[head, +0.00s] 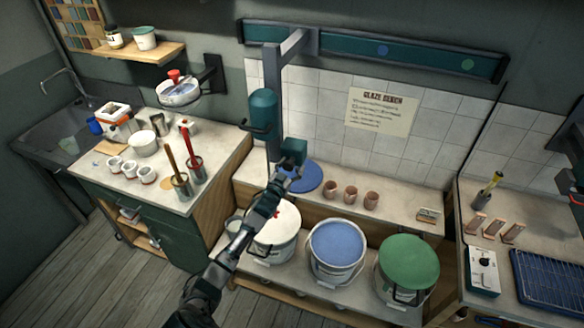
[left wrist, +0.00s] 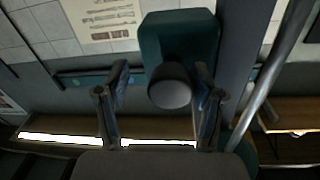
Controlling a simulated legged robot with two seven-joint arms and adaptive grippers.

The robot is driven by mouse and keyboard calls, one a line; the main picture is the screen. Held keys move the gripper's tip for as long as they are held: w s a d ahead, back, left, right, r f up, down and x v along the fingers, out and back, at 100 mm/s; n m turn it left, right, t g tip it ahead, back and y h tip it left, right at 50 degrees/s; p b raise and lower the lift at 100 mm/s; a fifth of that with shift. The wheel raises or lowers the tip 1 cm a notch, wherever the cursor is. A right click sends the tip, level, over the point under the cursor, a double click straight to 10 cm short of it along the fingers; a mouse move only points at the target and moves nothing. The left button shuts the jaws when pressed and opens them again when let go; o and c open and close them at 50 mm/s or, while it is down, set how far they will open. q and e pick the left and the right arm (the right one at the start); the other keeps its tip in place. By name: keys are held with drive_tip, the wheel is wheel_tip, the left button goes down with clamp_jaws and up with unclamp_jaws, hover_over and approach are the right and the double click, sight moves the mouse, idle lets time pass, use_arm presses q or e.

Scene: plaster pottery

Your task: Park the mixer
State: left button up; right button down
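The mixer (head: 263,112) is a teal cylinder on a grey post and arm that hangs from a teal wall rail (head: 400,52). A small teal block (head: 293,150) sits at its lower right. My left gripper (head: 285,172) reaches up to this block. In the left wrist view, a dark round knob (left wrist: 170,90) sticks out from the teal block (left wrist: 180,40) between the fingers of my left gripper (left wrist: 158,95). The fingers are spread, the right one close to the knob and the left one apart from it. Contact cannot be told. My right gripper is not recognisable.
A blue disc (head: 302,177) and small clay cups (head: 350,194) are on the ledge. A left counter (head: 105,182) holds tools.

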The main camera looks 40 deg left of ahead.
use_arm(q)
drive_tip(key=shift+a, duration=0.1)
drive_tip(key=shift+s+f, duration=0.1)
drive_tip(key=shift+s, duration=0.05)
drive_tip(key=s+d, duration=0.2)
drive_tip(key=s, duration=0.9)
drive_tip(key=shift+s+d, duration=0.2)
drive_tip(key=shift+s, duration=0.05)
drive_tip(key=shift+a, duration=0.1)
